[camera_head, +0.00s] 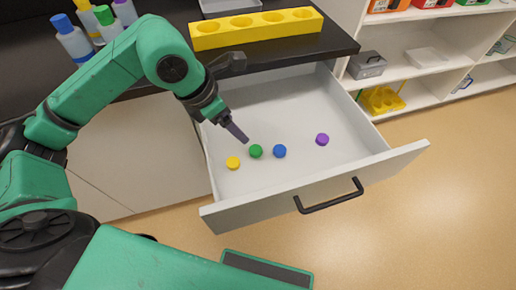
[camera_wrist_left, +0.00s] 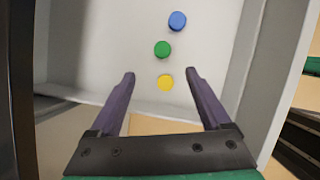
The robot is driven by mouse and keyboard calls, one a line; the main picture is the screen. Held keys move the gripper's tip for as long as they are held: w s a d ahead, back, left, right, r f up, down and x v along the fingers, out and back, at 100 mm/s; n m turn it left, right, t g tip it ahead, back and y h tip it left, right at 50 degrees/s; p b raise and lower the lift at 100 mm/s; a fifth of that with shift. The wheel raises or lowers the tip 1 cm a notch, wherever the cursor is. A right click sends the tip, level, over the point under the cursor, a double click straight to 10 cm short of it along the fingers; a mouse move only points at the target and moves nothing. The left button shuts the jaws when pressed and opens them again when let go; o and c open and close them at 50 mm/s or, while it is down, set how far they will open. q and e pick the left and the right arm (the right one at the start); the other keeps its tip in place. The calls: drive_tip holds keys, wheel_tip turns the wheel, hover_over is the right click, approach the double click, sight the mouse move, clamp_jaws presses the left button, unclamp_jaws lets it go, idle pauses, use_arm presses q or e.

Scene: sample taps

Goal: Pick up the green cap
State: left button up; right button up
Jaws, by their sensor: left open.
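The green cap (camera_head: 256,151) lies in the open drawer (camera_head: 360,160), between the yellow cap (camera_head: 233,163) and the blue cap (camera_head: 279,151). In the left wrist view, the green cap (camera_wrist_left: 162,50) shows just beyond the fingertips, with the yellow cap (camera_wrist_left: 165,83) nearer and the blue cap (camera_wrist_left: 177,21) farther. My left gripper (camera_head: 241,136) points down into the drawer, close to the green cap on its left in the head view. Its two purple fingers (camera_wrist_left: 160,74) are apart with nothing held. My right gripper is not in view.
A purple cap (camera_head: 322,139) lies farther right in the drawer. The drawer walls and front with a black handle (camera_head: 329,196) surround the caps. A yellow rack (camera_head: 257,27) and several bottles (camera_head: 72,40) stand on the dark counter above. Shelves (camera_head: 425,80) are at right.

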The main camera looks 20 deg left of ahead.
sight(255, 150)
use_arm(q)
drive_tip(key=p+x, duration=0.1)
drive_tip(key=x, duration=1.2)
drive_tip(key=shift+s+d+f, duration=0.1)
drive_tip(key=shift+d+f, duration=0.05)
drive_tip(key=shift+f, duration=0.1)
clamp_jaws()
